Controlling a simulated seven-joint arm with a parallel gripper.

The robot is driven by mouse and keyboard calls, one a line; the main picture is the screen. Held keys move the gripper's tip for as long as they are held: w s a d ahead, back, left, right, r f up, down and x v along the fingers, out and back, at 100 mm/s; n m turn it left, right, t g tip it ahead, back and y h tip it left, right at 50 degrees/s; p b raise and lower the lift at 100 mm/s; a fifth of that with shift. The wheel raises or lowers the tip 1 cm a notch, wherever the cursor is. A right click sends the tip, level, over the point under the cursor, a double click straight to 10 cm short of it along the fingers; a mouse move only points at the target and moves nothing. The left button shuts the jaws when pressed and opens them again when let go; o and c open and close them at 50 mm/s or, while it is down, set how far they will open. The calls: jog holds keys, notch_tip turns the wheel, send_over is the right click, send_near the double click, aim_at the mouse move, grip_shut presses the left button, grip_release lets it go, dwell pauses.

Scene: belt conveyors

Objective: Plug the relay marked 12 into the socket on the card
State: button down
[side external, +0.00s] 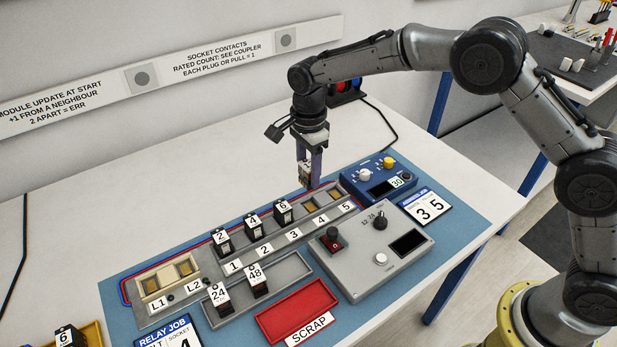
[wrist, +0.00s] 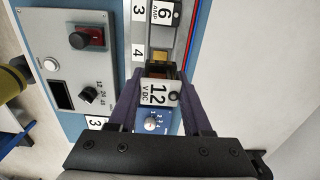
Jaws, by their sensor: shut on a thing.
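My gripper (side external: 310,178) is shut on the relay marked 12 (wrist: 157,92), held between its purple fingers. In the side view it hangs above the far right part of the grey socket rail (side external: 168,303), apparently clear of it. Relays marked 2 (side external: 222,241), 4 (side external: 253,227) and 6 (side external: 283,212) stand in sockets 1, 2 and 3. Socket 4 (wrist: 160,57) shows empty in the wrist view; socket 5 is partly hidden there by the held relay. The relay job card (side external: 168,335) at the bottom left is cut off; a 4 shows at its socket side.
A grey tray (side external: 293,269) holds relays 24 and 48. A red scrap tray (side external: 297,310), a grey control box (side external: 370,250) and a blue box (side external: 378,178) stand around the rail. A card reading 3 5 (side external: 425,207) lies at right. Sockets L1 and L2 are empty.

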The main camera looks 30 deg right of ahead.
jog(key=shift+d+f, duration=0.3)
jog(key=shift+f, duration=0.1)
send_over(311, 209)
jog(key=shift+w+f, duration=0.1)
jog(key=shift+f, duration=3)
jog(key=c, duration=1.6)
grip_release()
jog(key=shift+f, duration=0.95)
